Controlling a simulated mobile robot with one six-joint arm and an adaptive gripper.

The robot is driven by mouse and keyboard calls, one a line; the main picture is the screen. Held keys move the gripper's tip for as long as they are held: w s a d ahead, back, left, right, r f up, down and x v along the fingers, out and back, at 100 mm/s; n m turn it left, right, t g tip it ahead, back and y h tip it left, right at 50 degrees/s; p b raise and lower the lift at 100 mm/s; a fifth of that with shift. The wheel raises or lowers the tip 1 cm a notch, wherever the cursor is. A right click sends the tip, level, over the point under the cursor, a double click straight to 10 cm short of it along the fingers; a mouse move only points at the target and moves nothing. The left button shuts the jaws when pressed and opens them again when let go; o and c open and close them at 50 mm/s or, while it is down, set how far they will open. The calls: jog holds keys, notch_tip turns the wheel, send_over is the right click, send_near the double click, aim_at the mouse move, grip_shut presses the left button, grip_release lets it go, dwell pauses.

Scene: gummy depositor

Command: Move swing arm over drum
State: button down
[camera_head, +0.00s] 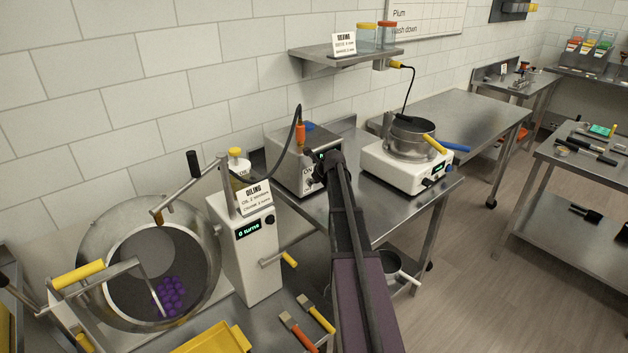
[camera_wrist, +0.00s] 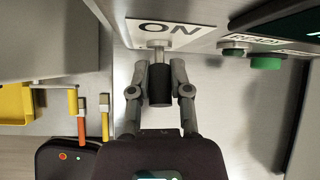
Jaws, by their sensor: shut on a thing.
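The drum (camera_head: 203,292), a round steel bowl, tilts open at the left of the head view with several purple gummies (camera_head: 170,294) in it. A thin bar with a black upright grip (camera_head: 194,164) and a brown tip (camera_head: 157,216) reaches from the white oiling unit (camera_head: 250,255) to the drum's upper rim; it looks like the swing arm. My gripper (camera_wrist: 160,100) is shut on a black lever grip (camera_wrist: 160,82) below the ON label (camera_wrist: 170,37). In the head view my arm hides the fingers in front of the grey metal box (camera_head: 290,157).
The oiling unit's display reads 0 turns. Two brushes (camera_head: 308,322) and a yellow tray (camera_head: 215,340) lie in front of it. A white hot plate with a pot (camera_head: 412,140) stands right of the box. A shelf with jars (camera_head: 345,53) hangs above. The floor at right is clear.

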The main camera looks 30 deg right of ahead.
dwell(0.3)
jog(key=c, duration=0.5)
grip_release()
jog(key=shift+c, duration=0.2)
jog(key=shift+s+f+b, duration=0.1)
jog(key=shift+f+b, duration=0.1)
jog(key=shift+b, duration=0.3)
jog(key=shift+f+t+b, duration=0.2)
jog(key=shift+t+b, duration=0.3)
jog(key=shift+b, duration=0.1)
jog(key=t+b, duration=0.1)
jog(key=b, duration=0.1)
jog(key=f+t+b, duration=0.1)
jog(key=b, duration=0.1)
jog(key=shift+s+t, duration=0.15)
jog(key=shift+t, duration=0.25)
jog(key=t+b, duration=0.2)
jog(key=b, duration=0.2)
jog(key=f+t+y+b, duration=0.1)
jog(key=t+b, duration=0.1)
jog(key=b, duration=0.2)
jog(key=shift+m+t+b, duration=0.3)
jog(key=shift+t+b, duration=0.05)
jog(key=shift+t, duration=0.05)
jog(key=b, duration=0.1)
jog(key=t+b, duration=0.1)
jog(key=b, duration=0.1)
jog(key=shift+w+f, duration=0.25)
